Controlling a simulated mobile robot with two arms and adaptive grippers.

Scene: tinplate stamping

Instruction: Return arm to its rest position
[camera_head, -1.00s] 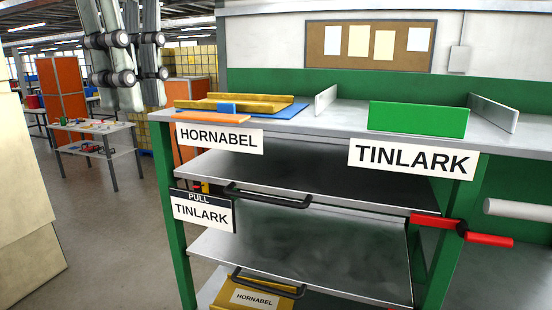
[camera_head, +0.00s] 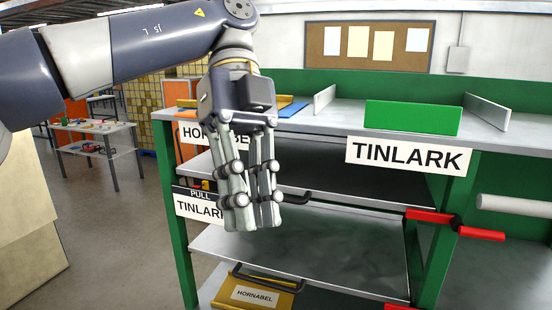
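My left arm (camera_head: 110,50) comes in from the upper left. My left gripper (camera_head: 255,222) hangs with its fingers pointing down in front of the rack's left part. The fingers lie close together in this view, with no object visible between them; whether they are open or shut is unclear. The gripper covers part of the HORNABEL label (camera_head: 192,135), the TINLARK pull label (camera_head: 192,207) and the upper shelf's black handle (camera_head: 294,197). Contact with the handle cannot be judged. My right gripper is not in view.
The green rack (camera_head: 178,230) has metal shelves and a top bearing a green block (camera_head: 411,117) above a TINLARK label (camera_head: 408,156). A yellow HORNABEL piece (camera_head: 280,300) lies low down. A red bar (camera_head: 481,233) is at right. A small table (camera_head: 118,128) stands behind at left.

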